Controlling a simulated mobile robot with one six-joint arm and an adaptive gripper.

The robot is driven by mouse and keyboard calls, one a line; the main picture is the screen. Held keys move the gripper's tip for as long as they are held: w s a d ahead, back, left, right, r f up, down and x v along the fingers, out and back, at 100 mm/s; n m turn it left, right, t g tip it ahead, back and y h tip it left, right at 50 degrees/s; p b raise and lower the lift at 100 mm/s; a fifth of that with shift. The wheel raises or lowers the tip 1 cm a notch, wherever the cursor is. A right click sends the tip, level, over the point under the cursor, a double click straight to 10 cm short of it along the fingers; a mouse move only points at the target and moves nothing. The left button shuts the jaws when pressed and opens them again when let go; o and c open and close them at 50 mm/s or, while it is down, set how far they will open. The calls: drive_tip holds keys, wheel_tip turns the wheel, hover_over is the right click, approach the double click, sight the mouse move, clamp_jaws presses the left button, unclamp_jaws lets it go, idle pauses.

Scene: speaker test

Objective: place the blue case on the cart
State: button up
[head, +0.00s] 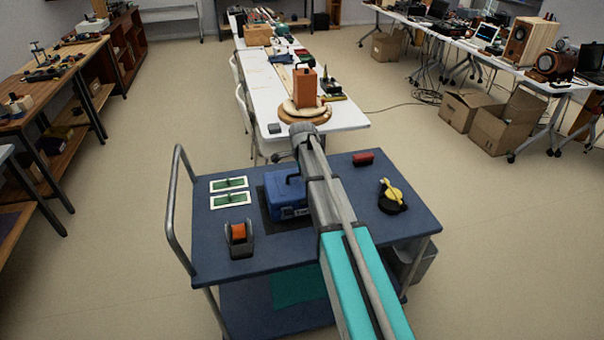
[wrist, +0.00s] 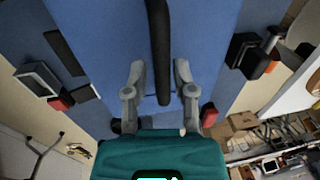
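The blue case (head: 287,196) rests on a dark patch in the middle of the cart's blue top (head: 340,232), partly covered by my arm in the head view. In the wrist view, the case's blue top (wrist: 215,25) fills the upper middle, with its black handle (wrist: 158,45) running between my fingers. My gripper (wrist: 160,65) has its two grey fingers apart, one on each side of the handle. A strip of blue shows between the handle and each finger. The head view hides the gripper behind my arm.
On the cart are two green boards (head: 229,191), a tape dispenser (head: 240,237), a red block (head: 363,158) and a yellow-and-black item (head: 393,195). The cart's rail (head: 179,190) stands at its left. Beyond is a white table (head: 345,117) with an orange box (head: 305,87).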

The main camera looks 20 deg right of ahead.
drive_tip(key=shift+o, duration=0.5)
drive_tip(key=shift+r, duration=0.2)
wheel_tip(320, 180, up, 12)
drive_tip(key=s+p, duration=0.1)
drive_tip(key=p, duration=1.1)
drive_tip(key=shift+s+a+f, duration=0.25)
drive_tip(key=shift+s, duration=0.1)
drive_tip(key=s+a+n+g, duration=0.1)
drive_tip(key=s+a+n, duration=0.1)
drive_tip(key=s+n, duration=0.7)
drive_tip(key=s+a+n, duration=0.3)
drive_tip(key=s+n, duration=0.6)
drive_tip(key=s, duration=0.9)
drive_tip(key=shift+s+a+g, duration=0.15)
drive_tip(key=shift+s+g, duration=0.05)
drive_tip(key=shift+g, duration=0.2)
drive_tip(key=shift+f, duration=0.1)
